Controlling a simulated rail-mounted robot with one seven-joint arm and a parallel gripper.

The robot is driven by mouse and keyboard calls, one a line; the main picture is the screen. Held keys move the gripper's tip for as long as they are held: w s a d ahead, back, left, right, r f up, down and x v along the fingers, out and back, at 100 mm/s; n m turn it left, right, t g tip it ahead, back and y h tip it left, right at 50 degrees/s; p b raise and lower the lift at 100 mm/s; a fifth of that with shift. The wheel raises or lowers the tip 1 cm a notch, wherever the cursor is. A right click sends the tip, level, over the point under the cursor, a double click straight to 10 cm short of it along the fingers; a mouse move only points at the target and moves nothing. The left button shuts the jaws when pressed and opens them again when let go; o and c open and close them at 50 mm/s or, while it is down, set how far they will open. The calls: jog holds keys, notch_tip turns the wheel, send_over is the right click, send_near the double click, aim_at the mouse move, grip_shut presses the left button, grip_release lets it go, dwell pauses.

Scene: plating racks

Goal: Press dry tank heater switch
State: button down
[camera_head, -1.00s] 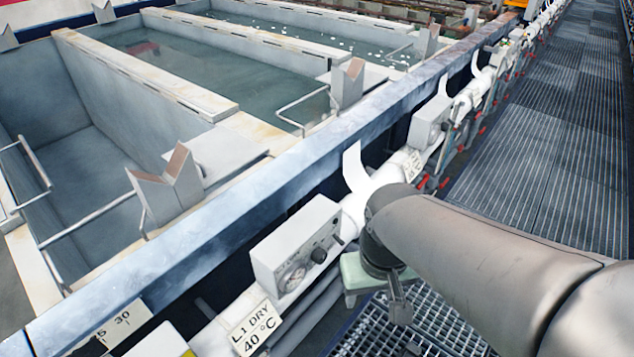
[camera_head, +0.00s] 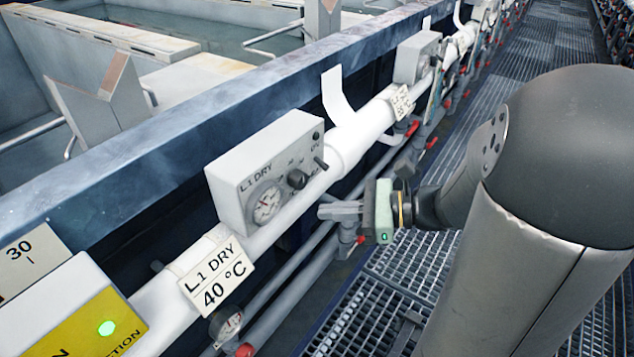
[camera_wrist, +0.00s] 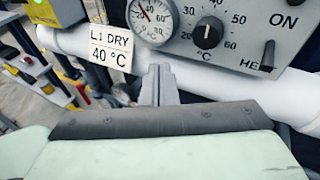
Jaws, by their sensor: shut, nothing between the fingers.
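The heater box (camera_head: 268,172) marked L1 DRY is a light grey box on the white pipe along the tank side, at the middle of the head view. Its face carries a round gauge (camera_head: 265,203), a black knob (camera_head: 297,180) and a small dark toggle switch (camera_head: 321,163). In the wrist view the toggle (camera_wrist: 268,55) shows at upper right, beside the knob (camera_wrist: 208,33), near "ON" and partly read "HE" lettering. My gripper (camera_head: 322,211) is shut and empty, pointing at the box from the walkway side, below and apart from the switch. Its fingers (camera_wrist: 158,80) show below the gauge.
A sign (camera_head: 217,275) reading L1 DRY 40 °C hangs on the pipe left of the box. A yellow-labelled box with a green light (camera_head: 106,328) is at lower left. Red-handled valves (camera_head: 412,128) line the lower pipes. The grated walkway (camera_head: 400,265) is on the right.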

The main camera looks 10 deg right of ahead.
jog(key=w+d+f+m+t+b, duration=0.2)
jog(key=d+m+t, duration=0.1)
jog(key=d, duration=0.2)
jog(key=w+d+f+m+t+b, duration=0.1)
jog(key=w+d+m+t+b, duration=0.1)
jog(key=d+m+t, duration=0.2)
jog(key=shift+w+d+f+t+h, duration=0.3)
jog(key=shift+w+d+f, duration=0.05)
jog(key=shift+w, duration=0.05)
jog(key=b+x, duration=0.2)
jog(key=x, duration=0.8)
jog(key=shift+a, duration=0.1)
